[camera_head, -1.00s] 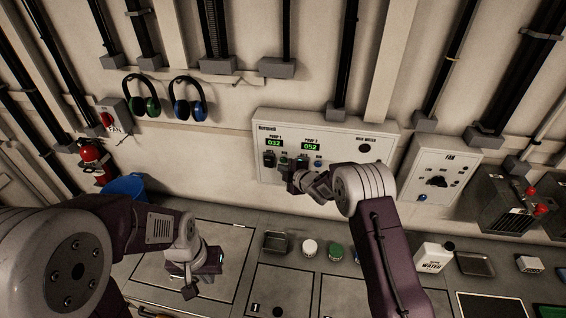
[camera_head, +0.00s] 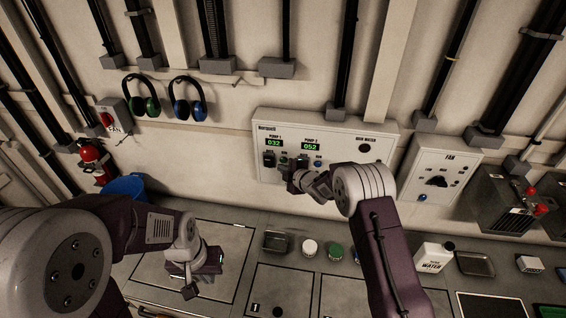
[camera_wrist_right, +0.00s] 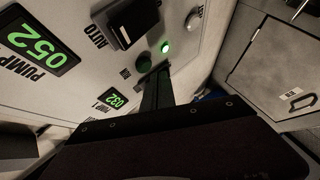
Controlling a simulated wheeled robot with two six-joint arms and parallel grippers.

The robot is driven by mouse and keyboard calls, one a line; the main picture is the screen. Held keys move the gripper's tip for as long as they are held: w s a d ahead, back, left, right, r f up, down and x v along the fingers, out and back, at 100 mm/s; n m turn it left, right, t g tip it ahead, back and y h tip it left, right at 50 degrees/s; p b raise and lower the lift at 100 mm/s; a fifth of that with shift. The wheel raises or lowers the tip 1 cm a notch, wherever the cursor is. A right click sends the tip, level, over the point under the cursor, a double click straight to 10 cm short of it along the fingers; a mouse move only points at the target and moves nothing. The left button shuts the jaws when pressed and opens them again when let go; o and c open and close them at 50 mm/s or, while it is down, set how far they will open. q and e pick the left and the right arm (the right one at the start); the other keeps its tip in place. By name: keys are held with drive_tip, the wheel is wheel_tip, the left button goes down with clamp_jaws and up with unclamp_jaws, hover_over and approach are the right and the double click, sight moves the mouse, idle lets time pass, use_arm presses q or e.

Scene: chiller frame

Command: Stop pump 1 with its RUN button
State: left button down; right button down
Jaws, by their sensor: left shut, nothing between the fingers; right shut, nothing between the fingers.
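The pump panel (camera_head: 370,133) is on the wall, with the pump 1 display (camera_head: 274,143) reading 032 and the pump 2 display (camera_head: 310,147) reading 052. My right gripper (camera_head: 290,173) is shut and empty, in front of the panel below the displays. In the right wrist view its fingers (camera_wrist_right: 156,80) point at the panel, with the tips beside the green RUN button (camera_wrist_right: 143,62). I cannot tell whether they touch it. A small green lamp (camera_wrist_right: 165,47) next to the button is lit. My left gripper (camera_head: 189,288) is shut and empty, low over the counter.
The pump 2 switch (camera_wrist_right: 127,20) is close to my right fingers.

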drive_tip(key=shift+w+d, duration=0.1)
drive_tip(key=shift+w, duration=0.25)
drive_tip(key=shift+w+d, duration=0.1)
drive_tip(key=shift+w, duration=0.4)
idle(0.6)
drive_tip(key=shift+s+a+b, duration=0.2)
drive_tip(key=shift+s+b, duration=0.6)
drive_tip(key=shift+s, duration=0.15)
